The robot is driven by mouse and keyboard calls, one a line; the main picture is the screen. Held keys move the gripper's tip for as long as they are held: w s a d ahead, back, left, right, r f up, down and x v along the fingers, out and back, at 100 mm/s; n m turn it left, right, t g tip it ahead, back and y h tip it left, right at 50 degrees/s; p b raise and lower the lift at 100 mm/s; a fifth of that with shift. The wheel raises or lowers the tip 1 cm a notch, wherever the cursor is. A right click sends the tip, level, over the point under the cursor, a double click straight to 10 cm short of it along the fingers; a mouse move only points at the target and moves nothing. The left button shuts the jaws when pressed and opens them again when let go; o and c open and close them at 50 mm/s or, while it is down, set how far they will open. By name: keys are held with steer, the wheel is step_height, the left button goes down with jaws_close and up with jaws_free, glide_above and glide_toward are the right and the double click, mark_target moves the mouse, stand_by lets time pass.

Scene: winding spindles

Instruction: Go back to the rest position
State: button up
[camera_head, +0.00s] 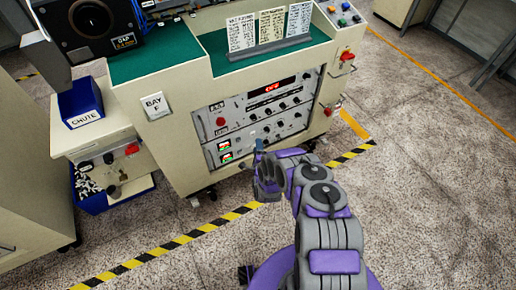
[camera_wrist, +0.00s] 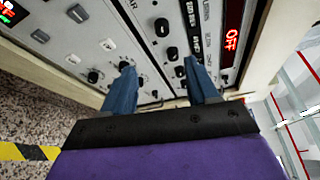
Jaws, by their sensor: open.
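My gripper (camera_wrist: 160,82) shows in the wrist view with its two blue fingers apart and nothing between them. In the head view my gripper (camera_head: 259,146) is in front of the control panel (camera_head: 214,121) of the bay F cabinet, and my purple and grey arm reaches up to it from the lower right. I cannot tell how far the fingertips are from the panel. The panel carries several black knobs, a red button (camera_head: 220,121) and a red lit display (camera_head: 273,87). In the wrist view the display (camera_wrist: 232,38) reads OFF.
A blue chute bin (camera_head: 81,103) and a side unit (camera_head: 88,140) are at left. Yellow-black tape (camera_head: 190,236) crosses the floor. The floor at right (camera_head: 440,190) is clear.

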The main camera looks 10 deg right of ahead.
stand_by(0.3)
